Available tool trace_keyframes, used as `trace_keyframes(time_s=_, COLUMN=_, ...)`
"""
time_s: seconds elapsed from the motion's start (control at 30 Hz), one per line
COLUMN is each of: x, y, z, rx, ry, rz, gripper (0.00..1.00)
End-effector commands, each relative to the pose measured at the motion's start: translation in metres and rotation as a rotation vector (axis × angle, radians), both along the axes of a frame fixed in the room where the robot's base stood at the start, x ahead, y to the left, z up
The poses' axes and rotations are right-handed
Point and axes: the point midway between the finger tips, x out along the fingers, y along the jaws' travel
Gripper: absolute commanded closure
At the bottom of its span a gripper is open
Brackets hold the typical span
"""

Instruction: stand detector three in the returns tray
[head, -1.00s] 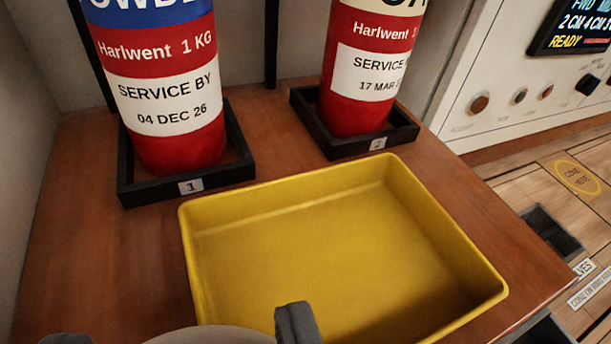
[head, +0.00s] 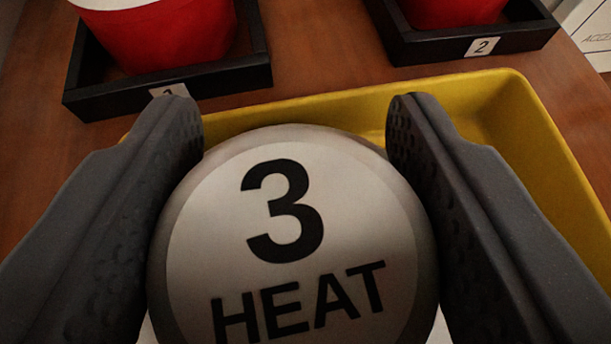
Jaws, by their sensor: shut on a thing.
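Detector three (head: 215,265), a round pale grey thing with a white face marked "3 HEAT", fills the lower middle of the head view. My gripper (head: 295,125) is shut on it, one dark grey finger on each side. The yellow returns tray (head: 545,135) lies behind and below the detector. Its far rim and right side show; its left part and most of its floor are hidden by the detector and fingers. I cannot tell whether the detector touches the tray floor.
A pale panel edge (head: 592,35) is at the upper right.

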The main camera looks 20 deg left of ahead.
Motion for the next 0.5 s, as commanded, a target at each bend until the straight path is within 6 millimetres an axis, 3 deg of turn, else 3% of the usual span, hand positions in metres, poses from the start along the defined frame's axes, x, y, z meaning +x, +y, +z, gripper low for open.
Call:
trace_keyframes(time_s=0.1, x=0.0002, y=-0.0005, z=-0.0133, rx=0.001, ry=0.001, rz=-0.002, gripper=0.76)
trace_keyframes(time_s=0.37, x=0.0000, y=-0.0003, z=-0.0120, rx=0.001, ry=0.000, rz=-0.002, gripper=0.76)
trace_keyframes(time_s=0.4, x=0.0000, y=-0.0002, z=-0.0123, rx=0.001, ry=0.000, rz=-0.002, gripper=0.45)
trace_keyframes(time_s=0.47, x=0.0000, y=-0.0002, z=-0.0120, rx=0.001, ry=0.000, rz=-0.002, gripper=0.29)
trace_keyframes(time_s=0.5, x=0.0000, y=-0.0001, z=-0.0120, rx=0.001, ry=0.000, rz=-0.002, gripper=0.29)
